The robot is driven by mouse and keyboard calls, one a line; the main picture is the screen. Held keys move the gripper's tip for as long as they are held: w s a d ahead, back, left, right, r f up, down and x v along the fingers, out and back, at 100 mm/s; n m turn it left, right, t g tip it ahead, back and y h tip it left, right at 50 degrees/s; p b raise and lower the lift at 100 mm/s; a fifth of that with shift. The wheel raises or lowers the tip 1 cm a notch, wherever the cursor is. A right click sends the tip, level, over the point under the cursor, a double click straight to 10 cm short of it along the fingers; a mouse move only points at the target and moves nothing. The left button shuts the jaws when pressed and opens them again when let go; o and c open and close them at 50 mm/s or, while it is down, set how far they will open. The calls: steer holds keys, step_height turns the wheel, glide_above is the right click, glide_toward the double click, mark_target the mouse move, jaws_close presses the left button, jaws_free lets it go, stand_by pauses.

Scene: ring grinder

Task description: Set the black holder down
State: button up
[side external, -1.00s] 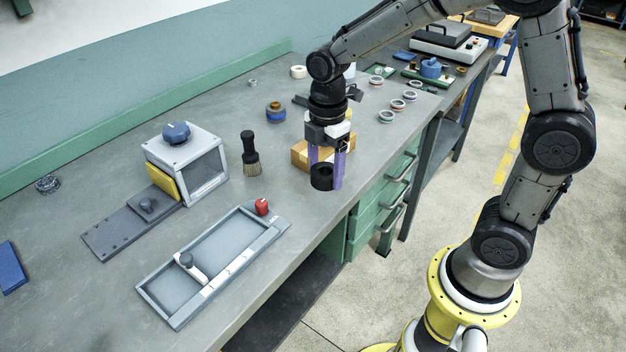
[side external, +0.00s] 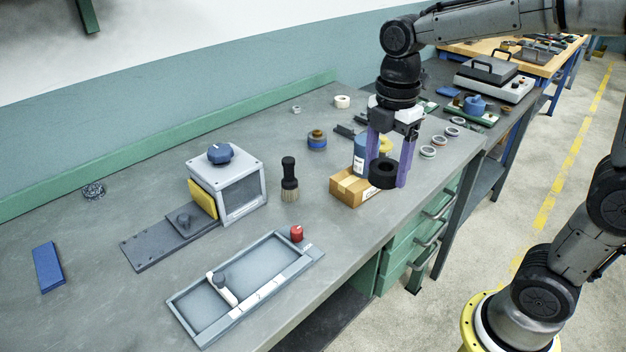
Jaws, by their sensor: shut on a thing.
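The black holder (side external: 383,172) is a short dark ring-shaped piece. My gripper (side external: 388,178) has two purple fingers and is shut on the black holder, one finger on each side of it. The holder hangs at the fingertips, in front of the right end of a cardboard box (side external: 349,187) in the picture. I cannot tell how high it is above the grey bench (side external: 330,235), or whether it touches the box.
A brush (side external: 290,183) and a grey box with a blue knob (side external: 230,180) stand left of the cardboard box. A grey tray (side external: 240,285) lies in front. Several rings (side external: 428,152) lie behind my gripper at right. The bench's front edge is close.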

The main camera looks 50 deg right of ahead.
steer(key=w+d, duration=0.3)
steer(key=w, duration=0.8)
glide_above(302, 178)
steer(key=s, duration=0.1)
step_height(302, 178, down, 12)
steer(key=shift+s+f, duration=0.15)
steer(key=shift+f, duration=0.05)
steer(key=shift+w+f, duration=0.65)
steer(key=shift+f, duration=1.6)
steer(key=shift+f, duration=0.15)
steer(key=o, duration=1.4)
steer(key=shift+c, duration=0.2)
